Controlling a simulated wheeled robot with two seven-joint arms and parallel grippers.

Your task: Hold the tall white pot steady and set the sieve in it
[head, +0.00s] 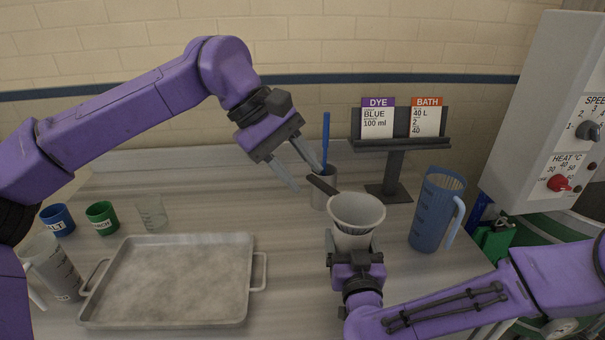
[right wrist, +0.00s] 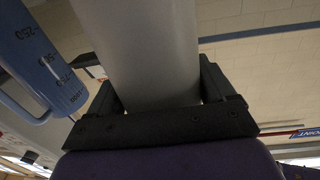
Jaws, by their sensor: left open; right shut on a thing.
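The tall white pot (head: 352,241) stands upright at the right middle of the table. My right gripper (head: 354,258) is shut around its body from the front. In the right wrist view the pot's pale wall (right wrist: 150,55) fills the space between the fingers. The white sieve (head: 357,212) sits at the pot's mouth, its bowl hiding the pot's rim. Its dark handle (head: 322,185) points up and left.
A grey cup (head: 324,196) with a blue rod stands behind the handle. A blue jug (head: 437,212) is right of the pot, also in the right wrist view (right wrist: 40,60). A metal tray (head: 172,282) lies at left; small cups stand beyond it. A sign stand (head: 396,170) is behind.

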